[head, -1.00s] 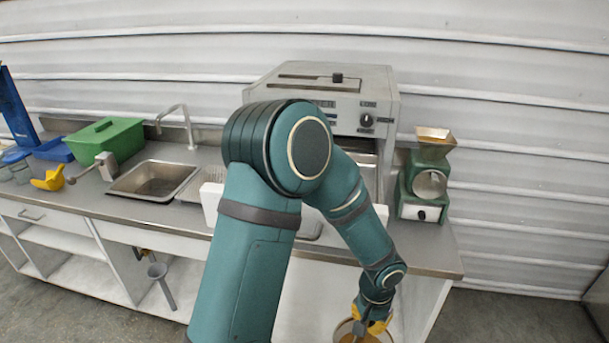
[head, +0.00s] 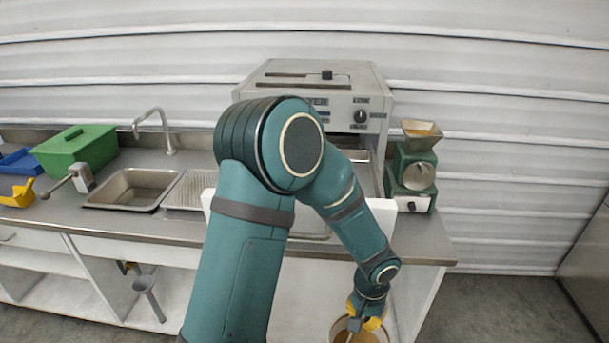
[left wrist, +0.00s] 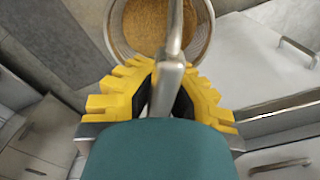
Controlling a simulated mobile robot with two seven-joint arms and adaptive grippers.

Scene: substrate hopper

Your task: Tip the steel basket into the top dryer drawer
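The steel basket (head: 339,326) hangs at the lower right of the head view, in front of the counter, with golden-brown grain inside. It also shows at the top of the left wrist view (left wrist: 119,44). My left gripper (head: 363,318) has yellow fingers and is shut on the basket's metal handle (left wrist: 172,62). The basket looks roughly upright. The dryer (head: 330,78) is a grey box at the back of the counter. Its open drawer (head: 213,202) shows a white front, mostly hidden behind my left arm. My right gripper is not in view.
A green mill (head: 412,175) with a hopper stands right of the dryer. A sink (head: 135,187), a tap (head: 165,130), a green bin (head: 78,150) and a yellow scoop (head: 18,194) are on the left. The floor (head: 510,310) at right is clear.

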